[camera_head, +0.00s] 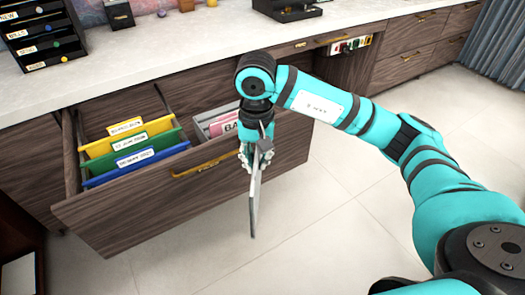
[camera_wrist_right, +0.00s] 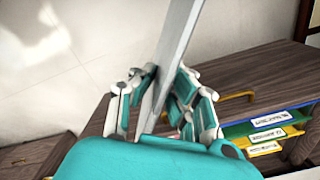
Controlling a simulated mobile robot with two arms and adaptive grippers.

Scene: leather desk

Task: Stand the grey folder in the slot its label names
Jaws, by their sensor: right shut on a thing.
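The grey folder (camera_head: 255,200) is seen nearly edge-on in the head view, hanging upright in front of the open drawer (camera_head: 110,225), over the floor. My right gripper (camera_head: 255,158) is shut on its upper part. In the right wrist view the folder (camera_wrist_right: 180,45) runs as a pale slab between the fingers of this gripper (camera_wrist_right: 162,98). No label on the folder is readable. In the drawer stand a yellow folder (camera_head: 97,148), a green folder (camera_head: 108,161) and a blue folder (camera_head: 120,178), with white labels too small to read surely. My left gripper is not in view.
A grey holder with pinkish contents (camera_head: 218,124) sits in the drawer's right part, partly hidden by my arm. The drawer front has a brass handle (camera_head: 205,167). A black label rack (camera_head: 40,35) stands on the pale counter (camera_head: 180,45). The floor in front is clear.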

